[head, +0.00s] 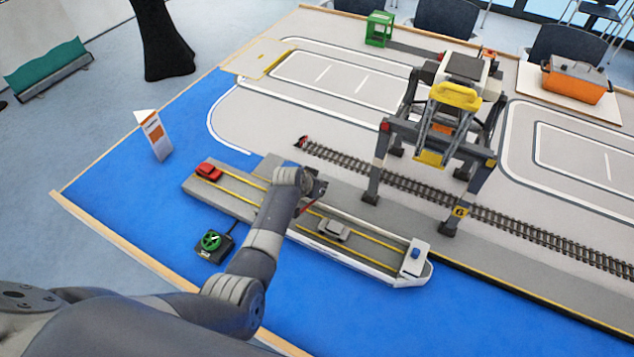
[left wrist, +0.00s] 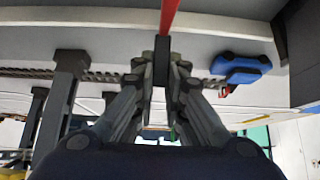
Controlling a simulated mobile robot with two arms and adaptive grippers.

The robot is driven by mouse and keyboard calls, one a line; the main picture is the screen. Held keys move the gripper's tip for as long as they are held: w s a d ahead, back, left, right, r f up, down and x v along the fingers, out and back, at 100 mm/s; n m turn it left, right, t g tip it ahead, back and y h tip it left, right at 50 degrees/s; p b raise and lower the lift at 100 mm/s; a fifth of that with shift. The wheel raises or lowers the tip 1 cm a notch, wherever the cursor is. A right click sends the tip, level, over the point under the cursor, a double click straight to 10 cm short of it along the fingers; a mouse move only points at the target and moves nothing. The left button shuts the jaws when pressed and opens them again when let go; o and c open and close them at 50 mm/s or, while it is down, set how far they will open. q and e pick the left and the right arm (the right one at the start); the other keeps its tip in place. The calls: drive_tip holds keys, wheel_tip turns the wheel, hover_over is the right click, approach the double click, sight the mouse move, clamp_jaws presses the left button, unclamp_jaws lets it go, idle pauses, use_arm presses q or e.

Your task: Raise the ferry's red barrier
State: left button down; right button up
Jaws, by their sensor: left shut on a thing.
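The ferry (head: 385,272) lies along the quay, with a grey deck and yellow lines. Its red barrier (head: 308,207) shows only as a short piece beside my left gripper in the head view, the rest hidden by my arm. In the left wrist view, the red bar (left wrist: 169,14) comes in from the top and meets a dark end piece (left wrist: 162,58) between my fingers. My left gripper (left wrist: 163,80) is shut on that dark end. In the head view my left gripper (head: 314,186) is over the ferry's quay side. My right gripper is not in view.
A red car (head: 208,171) and a grey car (head: 334,230) stand on the ferry deck. A gantry crane (head: 455,97) straddles the rails behind. A green handwheel (head: 211,240) sits in front.

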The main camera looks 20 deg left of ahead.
sight(309, 204)
use_arm(q)
drive_tip(key=shift+w+f+g, duration=0.15)
drive_tip(key=shift+g, duration=0.35)
drive_tip(key=c, duration=1.6)
unclamp_jaws()
drive_tip(key=shift+w, duration=0.1)
drive_tip(key=v, duration=1.2)
drive_tip(key=shift+d+f, duration=0.1)
